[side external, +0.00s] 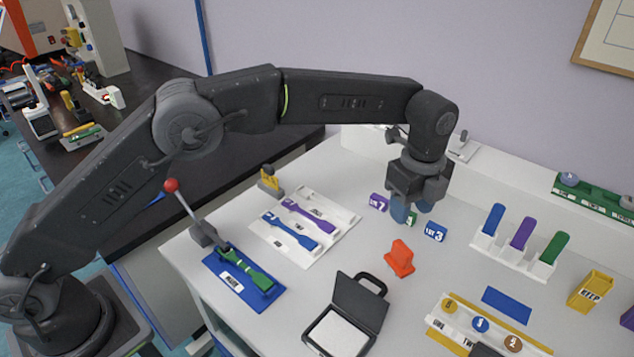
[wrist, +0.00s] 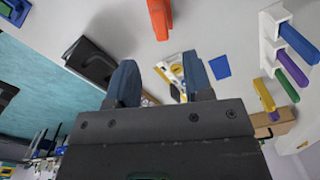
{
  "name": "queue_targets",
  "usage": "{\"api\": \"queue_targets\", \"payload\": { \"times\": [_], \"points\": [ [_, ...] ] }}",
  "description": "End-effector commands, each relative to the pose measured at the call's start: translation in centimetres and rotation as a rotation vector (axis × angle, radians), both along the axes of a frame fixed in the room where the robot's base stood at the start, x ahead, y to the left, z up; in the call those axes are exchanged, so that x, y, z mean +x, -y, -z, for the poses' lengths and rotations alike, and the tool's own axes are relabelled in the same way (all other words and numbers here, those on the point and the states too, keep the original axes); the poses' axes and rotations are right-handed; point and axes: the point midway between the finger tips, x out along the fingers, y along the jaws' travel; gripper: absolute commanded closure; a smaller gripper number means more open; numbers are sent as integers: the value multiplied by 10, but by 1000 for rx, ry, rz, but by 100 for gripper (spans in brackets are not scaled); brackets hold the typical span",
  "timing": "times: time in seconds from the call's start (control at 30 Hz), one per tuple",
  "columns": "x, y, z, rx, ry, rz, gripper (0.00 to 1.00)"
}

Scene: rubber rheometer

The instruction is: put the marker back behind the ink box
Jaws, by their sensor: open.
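A black open case with a white pad, which looks like the ink box (side external: 338,330), lies near the front of the white table. Its dark shape also shows in the wrist view (wrist: 92,62). A small orange-red piece (side external: 399,259), possibly the marker, stands behind it. The orange piece also shows at the top of the wrist view (wrist: 160,16). My gripper (side external: 411,208) is open, its blue fingers pointing down beside small labelled blocks, behind the orange piece. A green block (side external: 412,219) is partly hidden by the fingers.
A purple block (side external: 378,202) and a blue block (side external: 436,232) flank the fingers. A white rack (side external: 512,260) with blue, purple and green pieces stands right. A blue plate (side external: 506,305), a disc tray (side external: 436,325) and a yellow bin (side external: 590,291) lie front right. A specimen board (side external: 330,238) lies left.

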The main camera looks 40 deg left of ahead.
Motion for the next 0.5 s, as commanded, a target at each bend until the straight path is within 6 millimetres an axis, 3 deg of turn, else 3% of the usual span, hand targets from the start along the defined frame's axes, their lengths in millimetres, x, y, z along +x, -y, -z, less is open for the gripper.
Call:
{"api": "queue_targets", "payload": {
  "times": [0.17,0.27,0.37,0.5],
  "points": [
    [0,-3,-4,-2,5,-15,53],
    [-3,-16,-23,-12,24,-87,53],
    [-12,-43,-55,-32,57,-233,53],
    [-40,-90,-101,-74,111,-504,53]
  ]
}}
